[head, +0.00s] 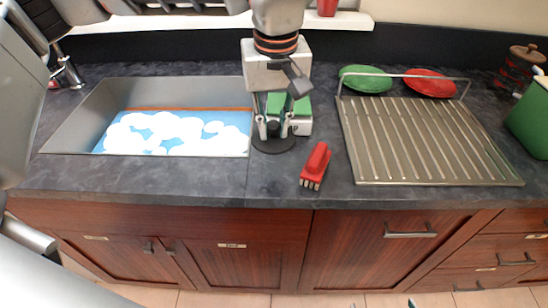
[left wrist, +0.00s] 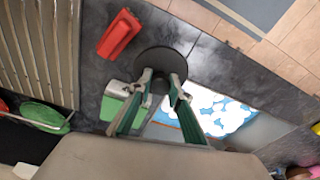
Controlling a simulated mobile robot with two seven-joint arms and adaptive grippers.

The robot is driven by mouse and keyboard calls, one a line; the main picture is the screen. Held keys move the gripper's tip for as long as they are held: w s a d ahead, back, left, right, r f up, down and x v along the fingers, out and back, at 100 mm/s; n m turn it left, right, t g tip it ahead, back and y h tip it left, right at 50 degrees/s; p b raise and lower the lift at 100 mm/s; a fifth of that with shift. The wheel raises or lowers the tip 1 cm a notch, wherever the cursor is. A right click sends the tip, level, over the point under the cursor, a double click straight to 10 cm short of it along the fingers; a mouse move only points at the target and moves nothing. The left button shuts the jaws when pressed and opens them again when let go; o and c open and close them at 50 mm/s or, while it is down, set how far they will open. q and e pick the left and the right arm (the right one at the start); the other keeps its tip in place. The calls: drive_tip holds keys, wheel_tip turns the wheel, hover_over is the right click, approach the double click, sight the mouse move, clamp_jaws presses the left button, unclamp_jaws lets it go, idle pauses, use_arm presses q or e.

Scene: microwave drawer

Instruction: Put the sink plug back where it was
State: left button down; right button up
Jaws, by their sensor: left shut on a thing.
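The sink plug (head: 272,147) is a dark round disc with a knob, on or just above the dark counter right of the sink; I cannot tell whether it touches. It also shows in the left wrist view (left wrist: 165,62). My left gripper (head: 273,129) points down and is shut on the plug's knob, with its fingers (left wrist: 160,80) on either side. The sink (head: 85,115) is to the left, holding blue water and white foam (head: 180,132); its drain is hidden. Small tips at the bottom edge of the head view may be my right gripper.
A green and white sponge (head: 302,124) is close behind the plug. A red brush (head: 315,165) lies to its right. A metal drying rack (head: 425,140) is further right, with a green plate (head: 366,79) and a red plate (head: 430,83) behind. Bare counter lies in front of the sink.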

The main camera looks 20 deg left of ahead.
sight(274, 128)
use_arm(q)
wheel_tip(274, 128, down, 9)
drive_tip(key=shift+f, duration=0.1)
idle(0.4)
drive_tip(key=shift+f, duration=0.15)
drive_tip(key=c, duration=1.9)
unclamp_jaws()
drive_tip(key=shift+r, duration=0.2)
drive_tip(key=r, duration=0.4)
drive_tip(key=s+r, duration=0.1)
drive_tip(key=r, duration=0.7)
drive_tip(key=shift+s+d, duration=0.15)
drive_tip(key=shift+d, duration=0.2)
